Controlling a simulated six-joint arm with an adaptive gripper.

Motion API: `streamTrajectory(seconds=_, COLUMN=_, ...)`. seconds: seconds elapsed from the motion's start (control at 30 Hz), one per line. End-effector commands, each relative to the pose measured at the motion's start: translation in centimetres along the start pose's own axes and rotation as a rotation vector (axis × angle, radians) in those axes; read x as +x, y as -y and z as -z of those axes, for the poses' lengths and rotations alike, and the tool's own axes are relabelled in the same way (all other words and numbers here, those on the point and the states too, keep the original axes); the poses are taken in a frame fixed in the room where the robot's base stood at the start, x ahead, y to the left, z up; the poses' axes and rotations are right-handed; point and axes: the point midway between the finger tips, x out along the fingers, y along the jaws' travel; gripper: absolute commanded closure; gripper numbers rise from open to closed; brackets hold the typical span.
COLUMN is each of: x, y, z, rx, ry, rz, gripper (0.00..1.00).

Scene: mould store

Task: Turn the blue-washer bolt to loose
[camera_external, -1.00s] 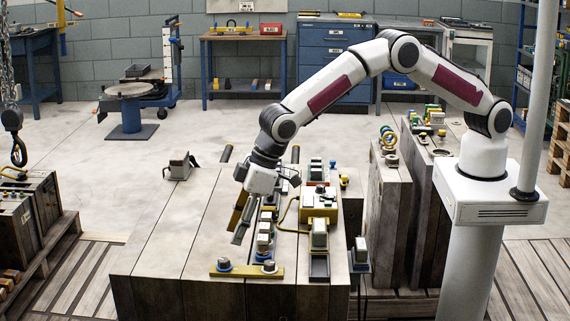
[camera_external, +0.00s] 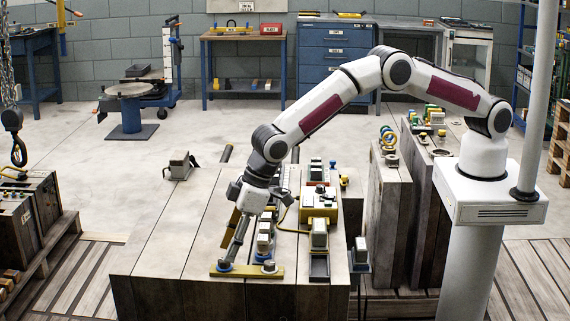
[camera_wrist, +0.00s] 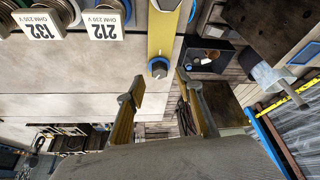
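A yellow bar (camera_external: 246,271) lies at the front of the wooden bench top and carries two knob-like bolts. The left bolt, with a blue washer (camera_external: 224,265), is at the bar's left end. It also shows in the wrist view as a dark-topped bolt with a blue ring (camera_wrist: 158,68). The other bolt (camera_external: 269,267) is at the right end; its washer colour is hard to tell. My gripper (camera_external: 229,257) points down just above the left bolt. In the wrist view my gripper (camera_wrist: 154,87) has its fingers apart, with the blue-washer bolt just beyond the gap, not visibly touched.
A row of grey blocks (camera_external: 264,235) stands right behind the bar, close to my gripper. A yellow box (camera_external: 319,203) and another grey block (camera_external: 319,234) are farther right. Labelled parts (camera_wrist: 75,22) show in the wrist view. The bench's left side is clear.

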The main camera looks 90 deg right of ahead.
Motion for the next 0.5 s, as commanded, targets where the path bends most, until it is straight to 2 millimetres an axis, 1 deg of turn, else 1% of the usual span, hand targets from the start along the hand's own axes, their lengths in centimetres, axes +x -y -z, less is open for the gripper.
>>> streamTrajectory(seconds=0.1, x=1.2, y=0.0, z=0.0, rx=0.0, ry=0.001, rz=0.0, gripper=0.64)
streamTrajectory(seconds=0.3, x=2.5, y=0.0, z=-0.1, rx=0.0, ry=0.001, rz=0.0, gripper=0.64)
streamTrajectory(seconds=0.5, x=2.9, y=0.0, z=0.0, rx=0.0, ry=0.0, rz=0.0, gripper=0.64)
